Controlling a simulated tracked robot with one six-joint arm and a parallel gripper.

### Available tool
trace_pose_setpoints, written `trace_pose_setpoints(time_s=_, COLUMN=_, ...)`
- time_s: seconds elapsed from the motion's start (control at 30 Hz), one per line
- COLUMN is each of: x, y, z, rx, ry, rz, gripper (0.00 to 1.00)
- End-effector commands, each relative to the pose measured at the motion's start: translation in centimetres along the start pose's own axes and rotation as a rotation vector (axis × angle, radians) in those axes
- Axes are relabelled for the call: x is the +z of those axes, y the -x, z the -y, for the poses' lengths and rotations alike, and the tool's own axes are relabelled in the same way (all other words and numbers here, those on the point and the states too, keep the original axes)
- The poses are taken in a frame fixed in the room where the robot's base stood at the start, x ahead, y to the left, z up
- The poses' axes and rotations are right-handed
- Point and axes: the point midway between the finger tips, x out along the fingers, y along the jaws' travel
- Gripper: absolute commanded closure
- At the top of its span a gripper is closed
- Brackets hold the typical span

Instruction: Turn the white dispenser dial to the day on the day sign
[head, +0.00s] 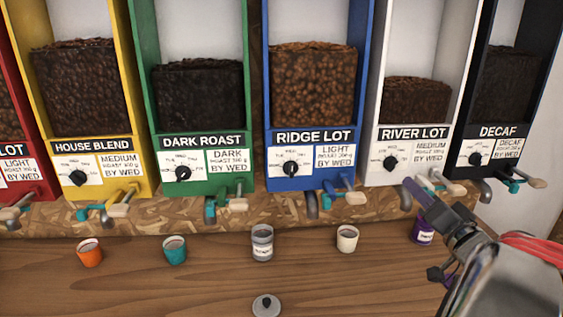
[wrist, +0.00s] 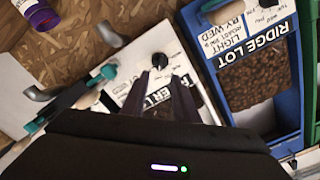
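The white dispenser (head: 372,150) is labelled RIVER LOT and holds brown beans. Its black round dial (head: 391,162) sits on a white card with small day names around it; its pointer is too small to read. In the wrist view the dial (wrist: 160,60) lies just beyond and between my fingertips. My gripper (head: 408,183) is at the lower right of the dial in the head view. In the wrist view my gripper (wrist: 161,78) is open, its two fingers apart with nothing between them. The label (head: 430,150) beside the dial reads BY WED. I see no separate day sign.
The blue dispenser (head: 265,150) and black DECAF dispenser (head: 462,140) flank the white one. Levers and spouts (head: 437,184) stick out below. Several cups and jars, including a purple jar (head: 423,233), stand on the wooden counter (head: 180,295). A grey lid (head: 266,306) lies in front.

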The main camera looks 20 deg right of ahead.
Motion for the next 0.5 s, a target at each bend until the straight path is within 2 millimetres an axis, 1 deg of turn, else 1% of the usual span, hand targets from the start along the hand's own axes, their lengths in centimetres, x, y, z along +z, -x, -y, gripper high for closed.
trace_pose_setpoints(time_s=0.03, x=0.1, y=-0.7, z=0.1, rx=-0.002, ry=-0.001, rz=0.003, gripper=0.73)
trace_pose_setpoints(time_s=0.17, x=0.1, y=-2.5, z=0.0, rx=-0.002, ry=-0.001, rz=0.003, gripper=0.73)
trace_pose_setpoints(time_s=0.5, x=0.1, y=-7.5, z=0.0, rx=0.0, ry=0.0, rz=0.002, gripper=0.73)
